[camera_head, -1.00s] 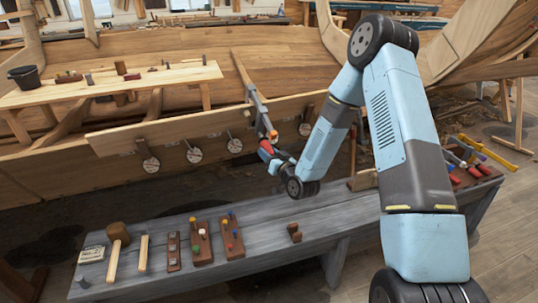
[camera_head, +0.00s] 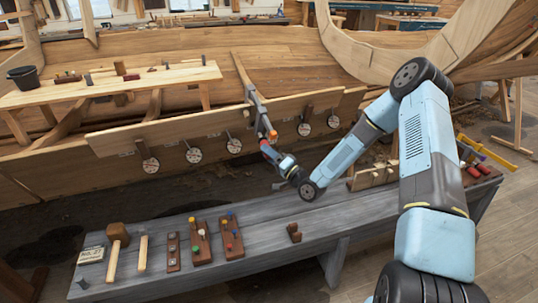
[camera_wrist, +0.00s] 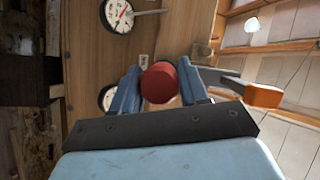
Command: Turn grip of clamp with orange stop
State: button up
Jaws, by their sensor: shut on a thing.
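The clamp (camera_head: 257,103) hangs at the long plank on the hull, its grey bar slanting down to the lower right. Its orange stop (camera_head: 273,134) is at the lower end and also shows right of my gripper in the wrist view (camera_wrist: 263,96). My gripper (camera_head: 266,146) is at the clamp's lower end, just below the orange stop. In the wrist view, my gripper's blue fingers (camera_wrist: 160,88) stand on either side of a round red grip (camera_wrist: 160,83) and are shut on it. The grip hides part of the clamp behind it.
A grey bench (camera_head: 265,215) below holds a mallet (camera_head: 116,237), peg boards (camera_head: 231,237) and small blocks (camera_head: 294,233). Open floor (camera_head: 510,225) lies at right.

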jog(key=m+y, duration=0.2)
jog(key=m, duration=0.1)
jog(key=shift+d+f, duration=0.15)
jog(key=shift+f, duration=0.05)
jog(key=shift+m+t+y, duration=0.4)
jog(key=shift+m, duration=1.1)
jog(key=o, duration=1)
jog(key=shift+w, duration=0.1)
jog(key=shift+c, duration=0.2)
jog(key=shift+r, duration=0.1)
jog(key=v, duration=1.3)
jog(key=shift+f, duration=0.45)
jog(key=shift+d, duration=0.1)
